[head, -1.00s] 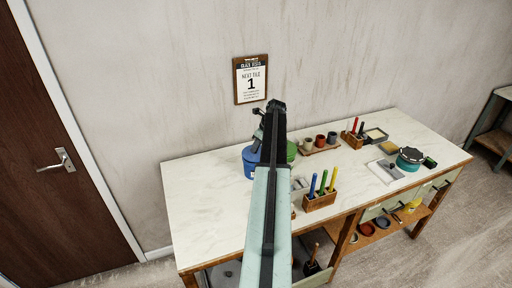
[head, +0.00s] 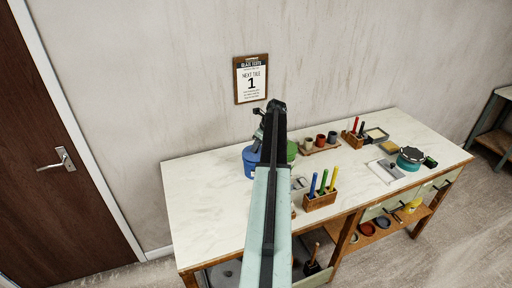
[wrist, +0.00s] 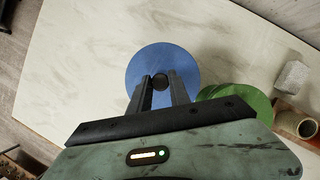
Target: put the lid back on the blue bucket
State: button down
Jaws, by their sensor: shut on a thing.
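The blue bucket (head: 250,162) stands on the white worktop, left of a green container (head: 291,150), and is partly hidden behind my arm in the head view. My gripper (wrist: 160,84) is shut on the dark round knob of a blue lid (wrist: 145,65). From above, the lid shows as a flat blue disc, and it hides whatever is under it. In the head view my gripper is at the bucket's top, mostly behind my arm. I cannot tell whether the lid rests on the rim or hangs just above it.
A green disc-topped container (wrist: 238,98) is close beside the blue lid. A wooden holder with coloured sticks (head: 320,198) stands to the right, and a tray of small cups (head: 320,143) behind it. The worktop's left part (head: 205,200) is clear.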

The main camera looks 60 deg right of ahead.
jog(key=c, duration=1.1)
grip_release()
jog(key=shift+c, duration=0.2)
jog(key=shift+o, duration=0.3)
jog(key=o, duration=0.4)
notch_tip(320, 180, up, 7)
jog(key=p, duration=0.7)
jog(key=shift+s+r, duration=0.1)
grip_shut()
